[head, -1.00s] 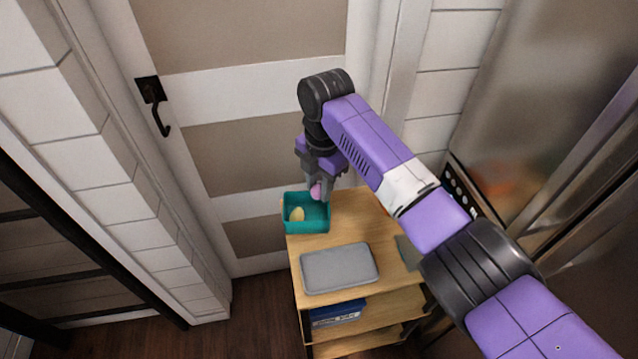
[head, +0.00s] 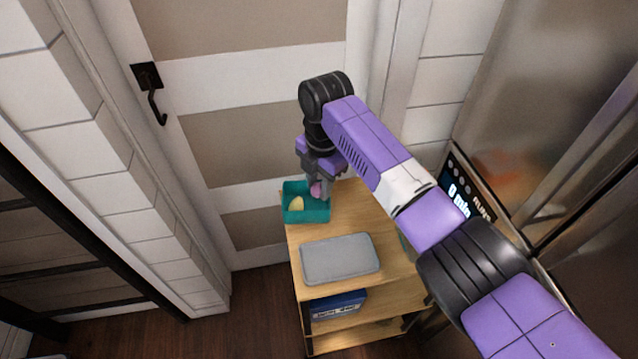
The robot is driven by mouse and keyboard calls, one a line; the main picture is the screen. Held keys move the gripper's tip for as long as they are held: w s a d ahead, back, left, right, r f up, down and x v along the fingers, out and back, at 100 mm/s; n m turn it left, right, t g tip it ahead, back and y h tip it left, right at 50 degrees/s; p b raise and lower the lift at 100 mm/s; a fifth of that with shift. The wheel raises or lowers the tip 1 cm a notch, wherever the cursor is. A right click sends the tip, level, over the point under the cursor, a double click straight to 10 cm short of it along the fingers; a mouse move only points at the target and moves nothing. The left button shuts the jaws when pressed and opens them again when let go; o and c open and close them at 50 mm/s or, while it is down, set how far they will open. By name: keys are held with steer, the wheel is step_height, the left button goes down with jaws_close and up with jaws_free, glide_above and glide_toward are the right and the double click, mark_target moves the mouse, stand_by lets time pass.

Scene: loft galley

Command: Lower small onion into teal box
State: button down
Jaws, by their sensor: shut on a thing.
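The small onion (head: 316,190) is pinkish purple and sits between the fingers of my gripper (head: 317,184), which is shut on it. The gripper points down over the right part of the teal box (head: 307,215). The onion is at about the height of the box's rim in the picture; I cannot tell whether it touches the box. The box stands at the far left corner of the wooden shelf top. A yellowish, rounded item (head: 296,204) lies inside the box at its left. The fingers partly hide the onion and the box's back right corner.
A grey flat tray-like case (head: 340,259) lies on the wooden shelf unit (head: 390,262) in front of the box. A blue box (head: 338,305) is on the shelf below. A white and tan door (head: 240,140) rises close behind. A steel appliance (head: 545,90) stands at right.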

steer(key=shift+s+f, duration=0.1)
steer(key=shift+f, duration=0.1)
steer(key=c, duration=1.1)
jaws_free()
steer(key=shift+o, duration=0.7)
steer(key=shift+f, duration=0.15)
steer(key=shift+s, duration=0.1)
